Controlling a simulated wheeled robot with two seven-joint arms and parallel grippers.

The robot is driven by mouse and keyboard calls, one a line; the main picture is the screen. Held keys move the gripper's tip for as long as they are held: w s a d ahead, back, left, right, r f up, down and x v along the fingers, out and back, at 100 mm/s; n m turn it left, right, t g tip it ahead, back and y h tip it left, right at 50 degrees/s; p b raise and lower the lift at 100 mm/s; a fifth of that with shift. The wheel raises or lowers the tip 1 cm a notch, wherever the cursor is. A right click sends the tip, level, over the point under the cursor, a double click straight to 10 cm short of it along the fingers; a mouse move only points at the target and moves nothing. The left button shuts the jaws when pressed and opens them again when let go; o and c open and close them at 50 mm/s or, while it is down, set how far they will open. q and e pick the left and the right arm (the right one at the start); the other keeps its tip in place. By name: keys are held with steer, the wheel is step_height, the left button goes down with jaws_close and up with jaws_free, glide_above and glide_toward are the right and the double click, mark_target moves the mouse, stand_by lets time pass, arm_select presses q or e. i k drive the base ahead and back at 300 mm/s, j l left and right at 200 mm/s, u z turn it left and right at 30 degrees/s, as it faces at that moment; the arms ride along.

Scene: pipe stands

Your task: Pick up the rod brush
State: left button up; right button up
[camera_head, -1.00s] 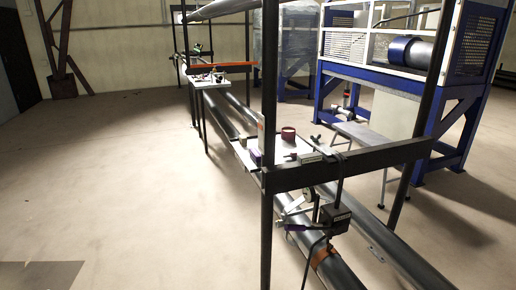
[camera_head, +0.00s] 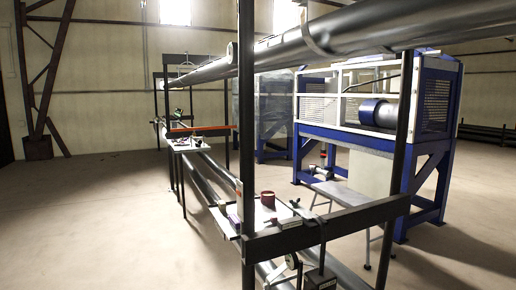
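I cannot make out a rod brush for certain in this view. A second small tray (camera_head: 186,147) farther back also holds small items that I cannot identify. Neither of my grippers shows in the head view.
The black pipe stand has upright posts (camera_head: 247,130) and a crossbar (camera_head: 330,226). Long pipes (camera_head: 330,36) run overhead and low down. A blue-framed machine (camera_head: 425,150) stands right, with a grey bench before it. Open floor (camera_head: 90,220) lies to the left.

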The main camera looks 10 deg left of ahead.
mark_target(234, 221)
steer(key=i+j+z, duration=0.25)
steer(key=j, duration=0.3)
steer(key=j+z, duration=0.25)
steer(key=j, duration=0.3)
steer(key=i+j+z, duration=0.25)
steer(key=j, duration=0.35)
steer(key=k+l, duration=0.05)
steer(key=k, duration=0.05)
